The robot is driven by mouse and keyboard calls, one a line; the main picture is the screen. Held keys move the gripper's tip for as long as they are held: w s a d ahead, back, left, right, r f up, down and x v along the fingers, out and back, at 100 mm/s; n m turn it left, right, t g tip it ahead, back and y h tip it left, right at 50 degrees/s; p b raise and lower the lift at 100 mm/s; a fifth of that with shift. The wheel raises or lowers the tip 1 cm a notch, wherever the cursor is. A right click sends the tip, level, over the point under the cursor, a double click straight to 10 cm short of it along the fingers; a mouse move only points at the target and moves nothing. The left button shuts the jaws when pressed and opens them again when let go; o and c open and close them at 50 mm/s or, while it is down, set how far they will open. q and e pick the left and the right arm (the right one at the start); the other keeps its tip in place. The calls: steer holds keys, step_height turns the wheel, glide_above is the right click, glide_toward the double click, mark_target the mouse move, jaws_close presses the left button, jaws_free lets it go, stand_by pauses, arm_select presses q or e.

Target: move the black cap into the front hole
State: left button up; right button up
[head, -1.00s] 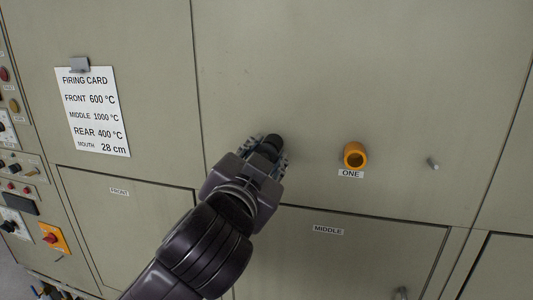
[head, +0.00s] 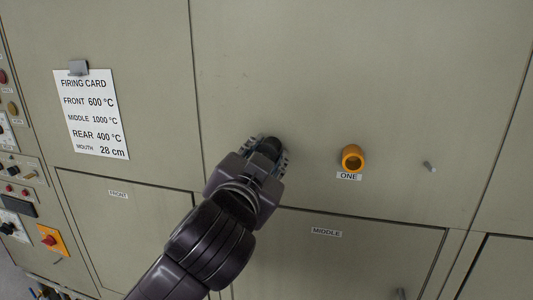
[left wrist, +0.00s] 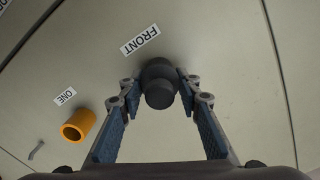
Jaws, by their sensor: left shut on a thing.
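The black cap (head: 271,147) is held at the pale furnace panel, left of the orange ring. My left gripper (head: 272,158) is shut on it. In the left wrist view the black cap (left wrist: 159,88) sits between the fingertips of my left gripper (left wrist: 160,90), close to the panel below the FRONT label (left wrist: 140,39). The front hole is hidden behind the cap, and I cannot tell whether the cap is inside it. My right gripper is not in view.
An orange ring (head: 353,158) with a dark opening sits above the label ONE (head: 348,176). A small metal peg (head: 429,167) sticks out farther right. A firing card (head: 91,114) hangs at the left, beside a control panel. The panel above the gripper is clear.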

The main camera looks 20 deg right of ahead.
arm_select(q)
steer(key=o, duration=1.3)
steer(key=shift+p+v, duration=0.4)
steer(key=shift+v, duration=3.2)
